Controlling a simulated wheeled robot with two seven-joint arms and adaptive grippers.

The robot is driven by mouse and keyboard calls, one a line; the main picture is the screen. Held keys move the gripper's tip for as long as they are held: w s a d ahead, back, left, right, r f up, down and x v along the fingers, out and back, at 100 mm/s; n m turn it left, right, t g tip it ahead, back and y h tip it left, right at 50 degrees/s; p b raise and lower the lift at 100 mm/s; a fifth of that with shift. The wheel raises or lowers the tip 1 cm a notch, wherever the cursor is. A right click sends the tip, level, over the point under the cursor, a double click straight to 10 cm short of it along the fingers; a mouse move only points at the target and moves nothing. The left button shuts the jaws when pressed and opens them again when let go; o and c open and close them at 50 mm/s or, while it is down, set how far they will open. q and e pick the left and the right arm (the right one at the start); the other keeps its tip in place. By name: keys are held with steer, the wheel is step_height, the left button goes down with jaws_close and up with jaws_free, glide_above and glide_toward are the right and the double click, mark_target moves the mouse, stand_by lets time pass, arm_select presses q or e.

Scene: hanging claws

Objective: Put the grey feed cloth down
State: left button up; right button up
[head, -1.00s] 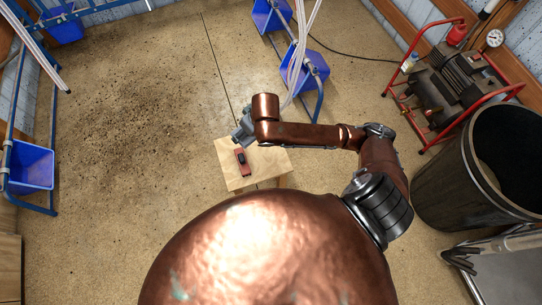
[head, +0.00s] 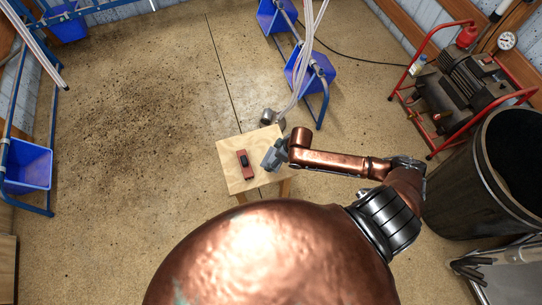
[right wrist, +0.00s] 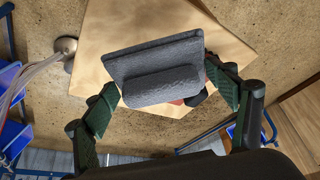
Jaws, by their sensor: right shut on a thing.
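The grey feed cloth (right wrist: 150,62) is a folded, soft-looking pad between the fingers of my right gripper (right wrist: 163,82) in the right wrist view. In the head view the grey cloth (head: 269,158) shows as a small grey patch at my right gripper (head: 275,153), over the right part of a small wooden table (head: 229,151). I cannot tell whether the cloth touches the tabletop. My left gripper is not in view.
A red and black device (head: 244,165) lies on the table, left of the cloth. A metal claw (head: 267,117) on pale hoses hangs just behind the table. A dark barrel (head: 462,190) and red-framed pump (head: 470,80) stand right.

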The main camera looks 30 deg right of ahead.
steer(key=w+f, duration=0.2)
steer(key=w+d+f+b, duration=0.1)
steer(key=w+f, duration=0.1)
steer(key=f, duration=0.1)
steer(key=shift+w+d+f+b, duration=0.2)
steer(key=shift+w+b, duration=0.1)
steer(key=shift+w+d+f, duration=0.2)
steer(key=shift+w+f, duration=0.25)
steer(key=shift+f, duration=0.15)
step_height(320, 180, down, 3)
steer(key=shift+r+b, duration=0.1)
steer(key=shift+b, duration=0.45)
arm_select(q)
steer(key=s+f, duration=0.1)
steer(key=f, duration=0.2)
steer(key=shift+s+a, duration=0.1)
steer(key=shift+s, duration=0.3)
arm_select(e)
steer(key=o, duration=1.3)
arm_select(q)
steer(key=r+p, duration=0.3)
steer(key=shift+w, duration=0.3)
arm_select(e)
steer(key=v, duration=1.2)
steer(key=shift+r, duration=0.1)
